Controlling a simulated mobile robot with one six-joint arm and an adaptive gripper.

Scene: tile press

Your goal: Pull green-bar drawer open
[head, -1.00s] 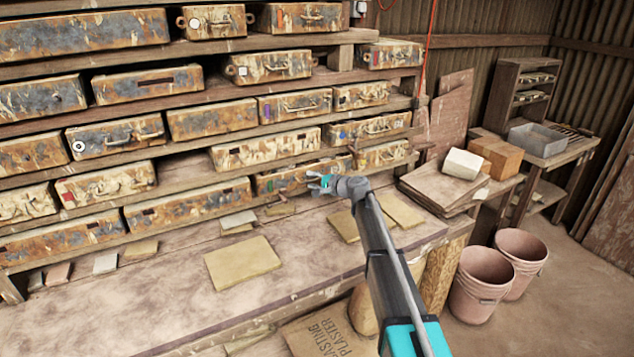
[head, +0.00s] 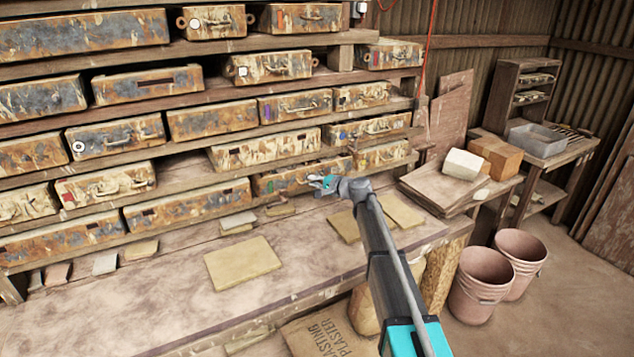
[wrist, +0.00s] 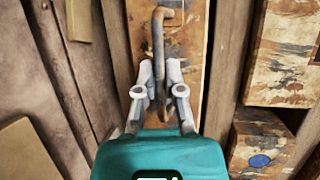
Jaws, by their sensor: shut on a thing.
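A rust-and-cream drawer (head: 283,180) sits low on the rack, just above the bench. Its bar handle (wrist: 158,38) runs lengthwise in the wrist view, with the drawer front (wrist: 189,60) behind it. My gripper (head: 318,182) is at this handle, and in the wrist view its two fingers (wrist: 158,100) are shut on the handle, one on each side. I cannot tell whether the drawer stands out from the rack.
A blue-marked drawer (head: 365,131) sits above, and also shows in the wrist view (wrist: 262,150). A smaller drawer (head: 383,155) is close on the right. Flat tiles (head: 243,262) lie on the bench (head: 165,300). Pink buckets (head: 480,285) stand on the floor at right.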

